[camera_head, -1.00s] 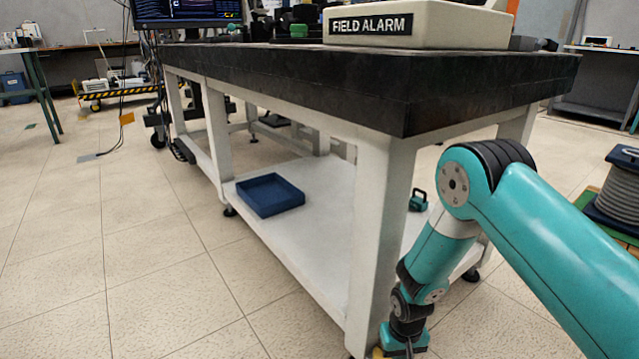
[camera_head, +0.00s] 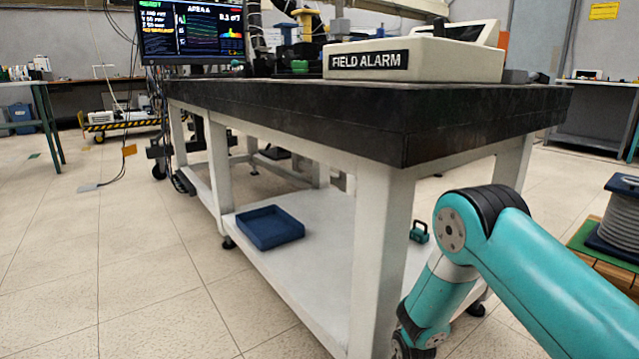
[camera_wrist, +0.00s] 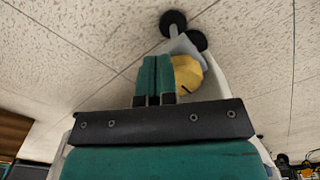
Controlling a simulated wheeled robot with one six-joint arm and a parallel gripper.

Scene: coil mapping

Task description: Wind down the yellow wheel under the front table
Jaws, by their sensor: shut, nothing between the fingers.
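The front table (camera_head: 280,112) has a thick dark top on white legs with a white lower shelf. In the wrist view the yellow wheel (camera_wrist: 187,76) shows at the white leg foot, beside and partly behind the green fingers of my gripper (camera_wrist: 154,76). The fingers are together with nothing between them, at the wheel's left. Whether they touch the wheel I cannot tell. The wheel and my gripper are below the head view, where only my teal arm reaches down beside the near leg.
Black casters (camera_wrist: 173,23) show beyond the wheel in the wrist view. A blue tray (camera_head: 270,228) and a small green item (camera_head: 419,231) are on the lower shelf. A cable spool (camera_head: 620,220) stands at right. The tiled floor at left is open.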

